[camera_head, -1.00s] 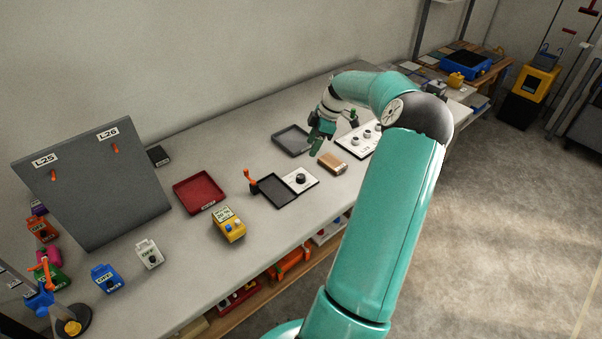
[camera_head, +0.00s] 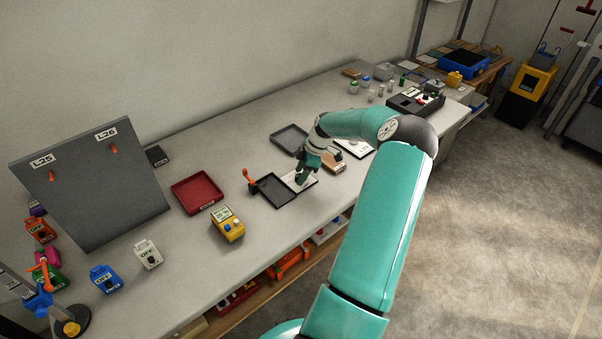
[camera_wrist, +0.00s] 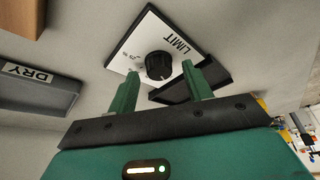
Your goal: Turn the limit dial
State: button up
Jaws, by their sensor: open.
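The limit dial is a black round knob (camera_wrist: 158,65) on a white plate (camera_wrist: 133,47) marked LIMIT, seen in the wrist view. My gripper (camera_wrist: 162,82) is open, with one green finger on each side below the knob in the picture. The fingertips look close to the knob, but I cannot tell whether they touch it. In the head view my gripper (camera_head: 302,178) is over the white plate (camera_head: 312,183) and largely hides the knob.
A black tray (camera_head: 275,192) with an orange lever (camera_head: 250,175) adjoins the plate. A grey DRY tray (camera_wrist: 35,82) and a copper-brown block (camera_head: 335,164) are close by.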

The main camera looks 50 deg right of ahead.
jog(key=shift+a+f, duration=0.1)
jog(key=shift+f, duration=0.1)
jog(key=shift+c, duration=0.4)
jog(key=c, duration=0.9)
